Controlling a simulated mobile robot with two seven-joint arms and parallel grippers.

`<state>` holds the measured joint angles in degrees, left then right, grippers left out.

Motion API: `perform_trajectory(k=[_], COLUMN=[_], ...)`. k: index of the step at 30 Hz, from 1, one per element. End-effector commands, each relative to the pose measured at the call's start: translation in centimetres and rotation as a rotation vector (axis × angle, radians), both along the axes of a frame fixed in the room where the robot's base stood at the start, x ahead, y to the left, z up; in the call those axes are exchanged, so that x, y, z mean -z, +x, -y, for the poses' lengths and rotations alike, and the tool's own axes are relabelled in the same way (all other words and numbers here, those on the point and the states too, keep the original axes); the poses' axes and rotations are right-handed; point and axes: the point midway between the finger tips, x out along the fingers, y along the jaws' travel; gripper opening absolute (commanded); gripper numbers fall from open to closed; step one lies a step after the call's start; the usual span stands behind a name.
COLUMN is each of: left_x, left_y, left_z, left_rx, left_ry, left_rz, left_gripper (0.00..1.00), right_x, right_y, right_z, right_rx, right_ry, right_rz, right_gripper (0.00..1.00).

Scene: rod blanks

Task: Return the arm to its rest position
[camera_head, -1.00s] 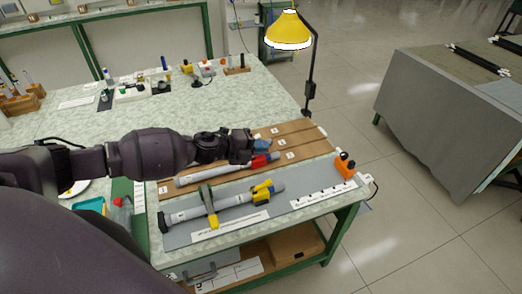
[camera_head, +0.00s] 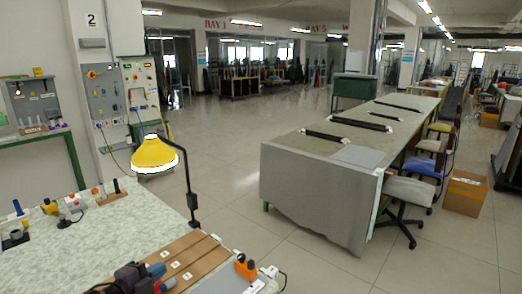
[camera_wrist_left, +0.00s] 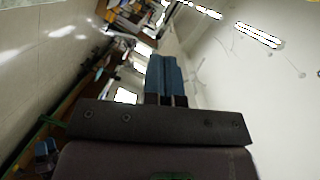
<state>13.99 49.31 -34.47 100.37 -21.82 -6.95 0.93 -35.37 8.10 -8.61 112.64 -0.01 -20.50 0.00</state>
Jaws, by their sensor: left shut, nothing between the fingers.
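My left gripper (camera_head: 156,271) shows at the bottom of the head view, dark with blue fingertips. It is over the brown slotted board on the bench, and its arm is cut off by the bottom edge. In the left wrist view its blue fingers (camera_wrist_left: 166,78) are together with nothing between them. A red piece (camera_head: 167,285) shows just below the fingertips, on the board. My right gripper is not in view.
The yellow lamp (camera_head: 154,153) stands on a black post at the bench's far edge. An orange device (camera_head: 245,267) sits near the bench's right corner. A grey-draped table (camera_head: 312,195) with black rods stands beyond, with open floor between.

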Motion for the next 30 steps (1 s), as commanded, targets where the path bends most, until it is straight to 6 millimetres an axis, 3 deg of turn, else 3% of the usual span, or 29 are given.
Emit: perform_trajectory(k=[9,18,24,30], left_x=[5.4,12.2,16.4,19.3], left_y=[-6.2,-15.2,-21.9,-26.3], left_z=[2.0,0.6,-0.9,-1.0], left_rx=[-0.260,-0.552,-0.732,-0.827], left_ry=[-0.454,-0.818,-0.953,-0.984], left_rz=[-0.239,-0.453,-0.531,-0.589], left_gripper=[0.00,0.00,0.00,0.00], right_x=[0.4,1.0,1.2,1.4], right_y=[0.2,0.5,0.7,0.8], right_z=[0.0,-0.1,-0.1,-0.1], right_rx=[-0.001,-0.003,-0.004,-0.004], right_ry=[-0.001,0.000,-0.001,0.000], right_rz=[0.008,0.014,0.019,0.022], right_gripper=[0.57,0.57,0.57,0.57])
